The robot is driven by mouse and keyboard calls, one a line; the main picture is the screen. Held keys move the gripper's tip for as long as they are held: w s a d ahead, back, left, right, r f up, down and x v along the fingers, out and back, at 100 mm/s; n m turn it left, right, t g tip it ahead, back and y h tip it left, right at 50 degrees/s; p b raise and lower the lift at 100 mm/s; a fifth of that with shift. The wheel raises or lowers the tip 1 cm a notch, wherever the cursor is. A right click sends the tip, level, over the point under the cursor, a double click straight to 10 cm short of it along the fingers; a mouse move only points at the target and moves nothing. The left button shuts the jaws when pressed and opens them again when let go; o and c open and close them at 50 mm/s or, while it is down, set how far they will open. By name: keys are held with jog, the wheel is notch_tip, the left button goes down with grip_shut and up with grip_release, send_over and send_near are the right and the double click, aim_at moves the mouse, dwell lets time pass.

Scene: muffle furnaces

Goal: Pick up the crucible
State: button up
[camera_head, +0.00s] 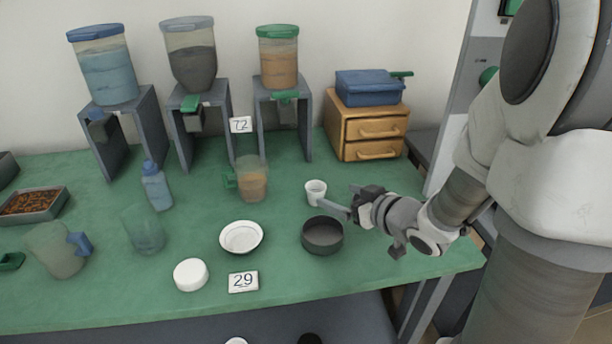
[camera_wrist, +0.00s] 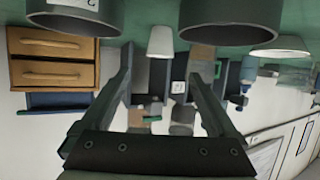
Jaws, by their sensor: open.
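The crucible looks to be the small white cup (camera_head: 316,192), upright on the green table in the head view. In the wrist view, which looks upside down, the white cup (camera_wrist: 160,42) appears ahead of and between the fingers. My gripper (camera_head: 345,199) is open and just right of the cup, low over the table, fingers pointing at it. Its two fingers (camera_wrist: 160,80) are spread with nothing between them. Whether a fingertip touches the cup cannot be told.
A dark round pan (camera_head: 322,235) sits close in front of the cup. A measuring jug (camera_head: 252,180) stands to its left, a white dish (camera_head: 241,237) front left. A wooden drawer box (camera_head: 368,132) and dispensers on grey stands (camera_head: 283,120) are behind.

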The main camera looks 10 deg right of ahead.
jog(key=b+x, duration=0.3)
jog(key=x, duration=0.7)
jog(key=shift+w+a+f+b, duration=0.2)
jog(key=shift+w+a+b, duration=0.1)
jog(key=shift+b, duration=0.1)
jog(key=shift+d, duration=0.1)
jog(key=c, duration=1.4)
jog(key=shift+r, duration=0.1)
jog(key=shift+r+p, duration=1.35)
jog(key=shift+r, duration=0.7)
jog(key=s+d+r+p, duration=0.4)
jog(key=d+r+p, duration=0.25)
jog(key=d, duration=0.35)
send_near(311, 185)
notch_tip(311, 185, up, 4)
jog(key=w+a, duration=0.1)
jog(key=w, duration=0.1)
jog(key=shift+s+a+f+m+h+b, duration=0.15)
jog(key=shift+s+a+m+h+b, duration=0.15)
jog(key=shift+s+a+m+h, duration=0.25)
